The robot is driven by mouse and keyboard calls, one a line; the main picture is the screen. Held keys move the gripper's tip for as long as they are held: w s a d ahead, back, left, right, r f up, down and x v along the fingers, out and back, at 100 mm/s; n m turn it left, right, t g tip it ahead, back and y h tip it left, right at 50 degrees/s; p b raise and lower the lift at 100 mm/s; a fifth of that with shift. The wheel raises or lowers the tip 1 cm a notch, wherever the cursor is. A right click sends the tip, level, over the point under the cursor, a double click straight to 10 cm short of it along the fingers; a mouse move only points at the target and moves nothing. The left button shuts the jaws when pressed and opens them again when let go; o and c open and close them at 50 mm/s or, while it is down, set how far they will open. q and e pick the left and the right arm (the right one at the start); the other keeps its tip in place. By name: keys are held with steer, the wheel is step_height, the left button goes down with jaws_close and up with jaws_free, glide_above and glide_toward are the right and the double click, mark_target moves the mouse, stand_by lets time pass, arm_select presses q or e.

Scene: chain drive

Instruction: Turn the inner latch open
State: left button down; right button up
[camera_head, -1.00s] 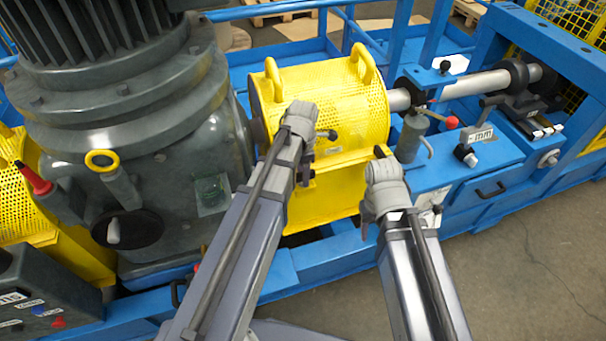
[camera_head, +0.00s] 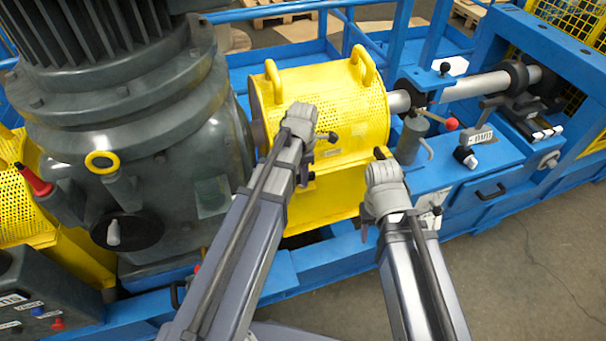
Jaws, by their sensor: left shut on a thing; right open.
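The yellow perforated guard (camera_head: 330,100) stands between the grey motor and the shaft, with its cover down on the yellow lower box (camera_head: 335,195). The inner latch (camera_head: 333,138) shows as a small dark knob on the guard's front, just right of my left gripper. My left gripper (camera_head: 306,165) is at the guard's front and shut on the latch; its fingers and the grip are mostly hidden by the wrist. A second latch (camera_head: 380,153) shows at the guard's right front edge. My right gripper (camera_head: 366,225) is open and empty in front of the box, below that latch.
The big grey motor (camera_head: 130,140) fills the left. A grey cylinder with a red-tipped lever (camera_head: 411,137) stands right of the guard, under the shaft (camera_head: 470,85). A blue frame (camera_head: 300,268) runs along the front. The floor at lower right is clear.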

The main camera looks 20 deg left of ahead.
arm_select(q)
steer(key=m, duration=0.8)
steer(key=shift+m, duration=0.4)
steer(key=m, duration=0.8)
steer(key=shift+m, duration=0.6)
steer(key=c, duration=0.8)
jaws_free()
steer(key=shift+o, duration=0.2)
